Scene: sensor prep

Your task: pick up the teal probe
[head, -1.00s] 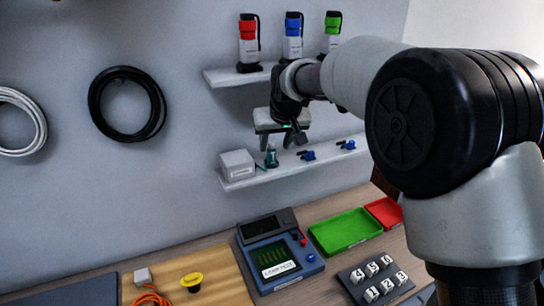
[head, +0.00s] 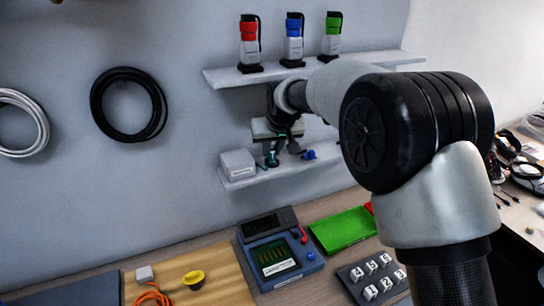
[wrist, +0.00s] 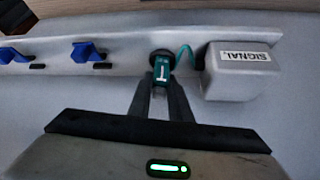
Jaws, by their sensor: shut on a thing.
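The teal probe (head: 272,158) is upright on the lower wall shelf, just right of a pale box. In the wrist view the probe (wrist: 162,72) shows between my two fingers, with a dark round piece at its far end. A teal cable (wrist: 186,52) runs from there to the box (wrist: 238,72) labelled SIGNAL. My gripper (wrist: 160,95) is shut on the probe; it also shows in the head view (head: 279,150), small and partly dark. I cannot tell whether the probe has left the shelf.
Blue holders (wrist: 88,52) stand on the same shelf beside the probe. The upper shelf (head: 235,76) above my gripper carries red, blue and green-topped devices. Below, the bench holds a tester (head: 278,262), a green tray (head: 343,229) and a block of numbered cubes (head: 372,278).

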